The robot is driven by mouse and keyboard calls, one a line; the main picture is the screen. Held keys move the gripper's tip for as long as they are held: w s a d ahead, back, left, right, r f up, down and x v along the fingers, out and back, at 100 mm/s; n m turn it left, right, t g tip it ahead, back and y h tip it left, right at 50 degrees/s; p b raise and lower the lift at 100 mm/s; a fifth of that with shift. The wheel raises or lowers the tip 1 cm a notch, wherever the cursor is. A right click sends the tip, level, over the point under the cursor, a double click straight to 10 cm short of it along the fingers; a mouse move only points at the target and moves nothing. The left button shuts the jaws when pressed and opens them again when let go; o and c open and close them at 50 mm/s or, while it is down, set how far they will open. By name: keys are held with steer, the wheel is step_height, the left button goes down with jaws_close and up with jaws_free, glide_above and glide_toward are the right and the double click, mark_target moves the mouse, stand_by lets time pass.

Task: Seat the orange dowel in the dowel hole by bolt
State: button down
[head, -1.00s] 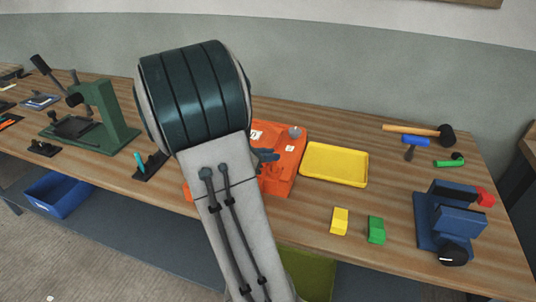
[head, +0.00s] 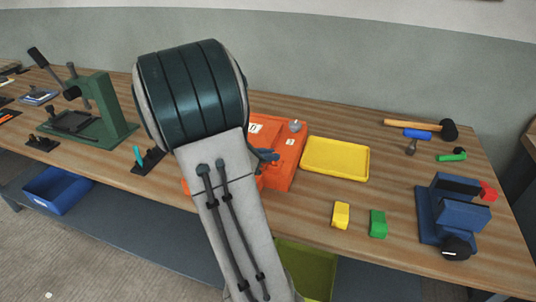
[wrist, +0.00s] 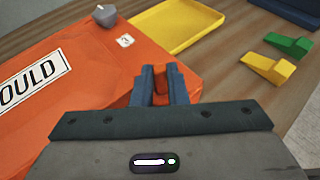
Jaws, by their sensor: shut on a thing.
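The orange mould (head: 285,165) lies on the bench, partly behind my arm, and fills the left of the wrist view (wrist: 80,95). It bears a white label with black letters. A grey bolt-like knob (wrist: 105,15) stands at its far corner and also shows in the head view (head: 295,126). A small white tag (wrist: 124,41) lies near the knob. My gripper (wrist: 159,75) is over the mould's right edge, its blue fingers shut on the orange dowel (wrist: 161,83). The dowel's lower end and the dowel hole are hidden.
A yellow tray (head: 335,160) stands close to the right of the mould. Yellow (head: 341,215) and green (head: 378,224) blocks lie in front of it. A blue vise (head: 455,215) and a mallet (head: 420,126) are farther right. A green press (head: 105,115) stands left.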

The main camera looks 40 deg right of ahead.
steer(key=c, duration=1.3)
jaws_free()
steer(key=shift+c, duration=0.2)
steer(key=shift+a, duration=0.1)
steer(key=v, duration=1.3)
steer(key=shift+a, duration=0.3)
steer(key=shift+r, duration=0.1)
steer(key=s+a+m+t+y+p, duration=0.1)
steer(key=s+a+m+t+y, duration=0.1)
steer(key=s+a+m+y, duration=0.3)
steer(key=s+a+m+t+y+p, duration=0.1)
steer(key=s+a+m+t+y, duration=0.2)
steer(key=s+a+m+y, duration=0.3)
steer(key=a+m+y, duration=0.2)
steer(key=a+m, duration=0.3)
steer(key=a, duration=0.1)
steer(key=shift+s+a, duration=0.15)
steer(key=shift+a, duration=0.1)
